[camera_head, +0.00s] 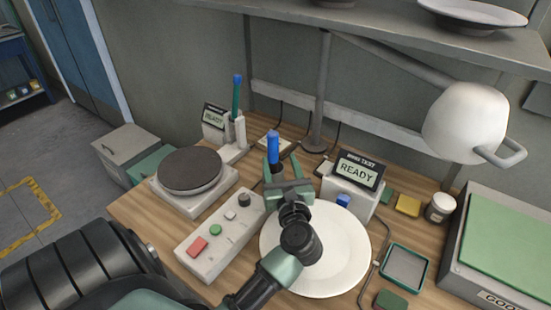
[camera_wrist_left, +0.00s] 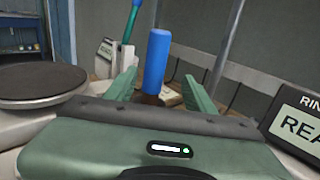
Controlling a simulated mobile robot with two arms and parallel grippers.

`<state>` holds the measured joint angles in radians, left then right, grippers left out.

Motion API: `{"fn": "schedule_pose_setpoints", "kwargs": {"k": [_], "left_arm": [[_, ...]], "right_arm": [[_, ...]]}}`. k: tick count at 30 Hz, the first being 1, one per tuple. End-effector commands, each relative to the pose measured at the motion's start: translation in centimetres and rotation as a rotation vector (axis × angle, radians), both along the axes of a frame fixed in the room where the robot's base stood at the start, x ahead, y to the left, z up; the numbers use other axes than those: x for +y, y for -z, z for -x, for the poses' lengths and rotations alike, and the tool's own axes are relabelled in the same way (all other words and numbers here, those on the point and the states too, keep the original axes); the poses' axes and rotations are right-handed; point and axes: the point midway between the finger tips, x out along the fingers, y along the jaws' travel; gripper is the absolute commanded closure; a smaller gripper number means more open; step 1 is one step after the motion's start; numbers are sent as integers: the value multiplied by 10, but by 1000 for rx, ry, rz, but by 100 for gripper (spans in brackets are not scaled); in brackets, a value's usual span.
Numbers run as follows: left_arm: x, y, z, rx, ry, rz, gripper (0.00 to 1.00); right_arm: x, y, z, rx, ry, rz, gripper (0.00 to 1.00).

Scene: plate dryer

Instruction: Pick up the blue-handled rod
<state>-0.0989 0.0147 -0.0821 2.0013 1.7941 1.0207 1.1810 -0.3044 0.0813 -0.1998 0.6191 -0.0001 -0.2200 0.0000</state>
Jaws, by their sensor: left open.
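The blue-handled rod (camera_head: 273,147) stands upright behind the white plate, left of the ring-test box. In the left wrist view its blue handle (camera_wrist_left: 157,60) rises between the two green fingers, with a darker part below it. My left gripper (camera_head: 281,170) is open around or just in front of the rod; I cannot tell whether a finger touches it. The open fingers also show in the left wrist view (camera_wrist_left: 160,92). The rod's lower end is hidden behind the gripper. My right gripper is not in view.
A green rod with a blue tip (camera_head: 236,97) stands in a white holder at the back. The ring-test box (camera_head: 348,190) is close on the right. A white plate (camera_head: 345,262) lies under my left wrist. A button box (camera_head: 221,237) and round dark-topped device (camera_head: 190,170) are left.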

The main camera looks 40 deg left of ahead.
Motion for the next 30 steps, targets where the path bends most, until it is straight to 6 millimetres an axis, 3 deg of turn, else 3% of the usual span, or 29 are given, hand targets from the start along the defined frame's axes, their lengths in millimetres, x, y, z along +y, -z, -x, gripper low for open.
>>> {"fn": "schedule_pose_setpoints", "kwargs": {"k": [12,21,22,27,30], "left_arm": [[48,-7,-29,2,2,-7,46],[53,-4,-32,0,2,-4,46],[53,-4,-32,0,2,-4,49],[53,-4,-32,0,2,-4,96],[53,-5,-32,0,2,-5,100]], "right_arm": [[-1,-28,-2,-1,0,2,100],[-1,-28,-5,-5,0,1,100],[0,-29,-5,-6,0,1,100],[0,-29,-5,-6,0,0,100],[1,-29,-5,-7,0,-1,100]]}}
